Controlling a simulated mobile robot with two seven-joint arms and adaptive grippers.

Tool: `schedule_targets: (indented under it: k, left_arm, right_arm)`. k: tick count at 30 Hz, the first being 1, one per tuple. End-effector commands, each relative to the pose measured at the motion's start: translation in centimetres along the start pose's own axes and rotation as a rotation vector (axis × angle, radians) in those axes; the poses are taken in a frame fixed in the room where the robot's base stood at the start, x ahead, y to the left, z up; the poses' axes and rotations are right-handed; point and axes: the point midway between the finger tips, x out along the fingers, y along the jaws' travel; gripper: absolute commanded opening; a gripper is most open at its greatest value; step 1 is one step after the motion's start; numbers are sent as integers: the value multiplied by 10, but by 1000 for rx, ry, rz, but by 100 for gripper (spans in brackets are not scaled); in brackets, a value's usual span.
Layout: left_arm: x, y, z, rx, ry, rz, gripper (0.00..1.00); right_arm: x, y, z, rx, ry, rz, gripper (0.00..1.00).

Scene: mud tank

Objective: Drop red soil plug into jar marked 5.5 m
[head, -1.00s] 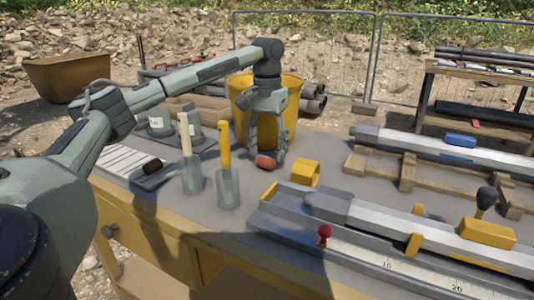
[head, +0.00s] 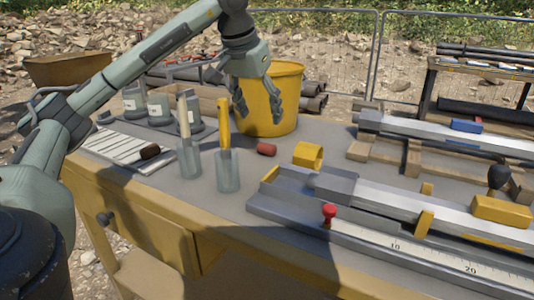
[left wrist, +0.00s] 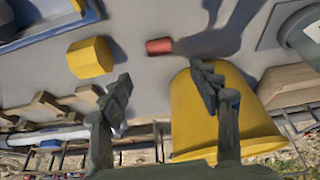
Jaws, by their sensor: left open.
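The red soil plug (head: 266,149) is a small red cylinder lying on its side on the grey table top, in front of the yellow bucket; it also shows in the left wrist view (left wrist: 159,46). My left gripper (head: 258,108) is open and empty, raised above the table in front of the bucket, with the plug below it and apart. In the left wrist view its two fingers (left wrist: 163,85) are spread. Grey jars with white labels (head: 160,108) stand at the back left of the table. Their markings are too small to read. My right gripper is not in view.
The yellow bucket (head: 283,100) stands behind the plug. A long metal sampler trough (head: 400,220) fills the front right. Table around the plug is clear.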

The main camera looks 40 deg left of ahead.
Motion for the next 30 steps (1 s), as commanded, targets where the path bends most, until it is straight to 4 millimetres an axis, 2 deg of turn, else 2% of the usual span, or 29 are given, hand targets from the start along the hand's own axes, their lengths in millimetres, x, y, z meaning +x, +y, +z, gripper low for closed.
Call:
schedule_targets:
  k: [3, 10, 18, 21, 30]
  left_arm:
    - [18, -1, 1, -1, -5, -1, 62]
    - [36, 0, 0, -1, -5, 0, 62]
    - [83, 0, 1, -1, -6, 0, 62]
    - [94, -1, 0, -1, -5, 0, 62]
    - [98, 0, 0, -1, -3, 1, 62]
  right_arm:
    - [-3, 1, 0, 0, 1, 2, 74]
    - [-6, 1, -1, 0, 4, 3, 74]
    - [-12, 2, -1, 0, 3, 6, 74]
    - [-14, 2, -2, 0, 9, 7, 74]
    - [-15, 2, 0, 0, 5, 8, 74]
